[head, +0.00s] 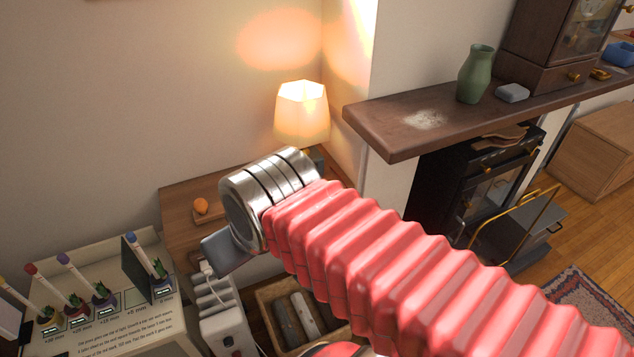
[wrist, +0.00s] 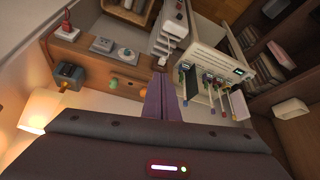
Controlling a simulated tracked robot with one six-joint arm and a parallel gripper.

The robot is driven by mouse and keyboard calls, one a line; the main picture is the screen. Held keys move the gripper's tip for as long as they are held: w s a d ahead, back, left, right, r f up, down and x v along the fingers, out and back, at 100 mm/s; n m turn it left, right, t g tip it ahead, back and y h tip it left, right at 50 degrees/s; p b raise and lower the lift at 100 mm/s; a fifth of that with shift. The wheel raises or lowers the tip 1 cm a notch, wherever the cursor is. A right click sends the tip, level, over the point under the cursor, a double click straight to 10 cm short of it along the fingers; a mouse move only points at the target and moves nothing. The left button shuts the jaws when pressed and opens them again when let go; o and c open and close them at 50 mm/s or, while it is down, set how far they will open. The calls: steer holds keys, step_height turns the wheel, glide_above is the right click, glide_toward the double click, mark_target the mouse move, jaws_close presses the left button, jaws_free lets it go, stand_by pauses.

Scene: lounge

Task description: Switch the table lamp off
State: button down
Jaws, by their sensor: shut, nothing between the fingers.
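The table lamp (head: 302,112) is lit. Its pale shade glows at the back corner of a wooden side table (head: 178,197), and my wrist hides most of its base and any switch in the head view. In the wrist view the glowing lamp (wrist: 38,110) is at the left edge, partly cut off. My gripper (wrist: 161,78) shows there as two long purple-grey fingers held together, empty, and well to the right of the lamp. In the head view my metal wrist is in front of the lamp, and the fingertips cannot be made out.
A board with several coloured sticks (head: 160,290) is at lower left, beside a white power strip (head: 222,315) and a wooden box (head: 270,298). A mantel shelf (head: 390,125) with a green vase (head: 475,75) juts out at right.

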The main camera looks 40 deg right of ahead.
steer(key=shift+w, duration=0.1)
steer(key=w+d+f+t+h, duration=0.1)
steer(key=w+d+f+t, duration=0.1)
steer(key=w+d+f, duration=0.5)
steer(key=w+d+f+m+t+h, duration=0.15)
steer(key=w+d, duration=0.35)
steer(key=d, duration=0.5)
steer(key=w+d+f+n+t+h, duration=0.1)
steer(key=w+d+f+h, duration=0.1)
steer(key=w+d+f, duration=0.5)
steer(key=s+d+f+m+t, duration=0.2)
steer(key=s+d+f+t, duration=0.3)
steer(key=s+d+f, duration=0.2)
steer(key=shift+s+d+f+m+t, duration=0.15)
steer(key=shift+s+d+m+t, duration=0.2)
steer(key=shift+d, duration=0.9)
steer(key=shift+w, duration=0.1)
steer(key=x, duration=1.3)
steer(key=shift+w+d+f, duration=0.1)
steer(key=shift+w+d, duration=0.1)
steer(key=shift+w, duration=0.15)
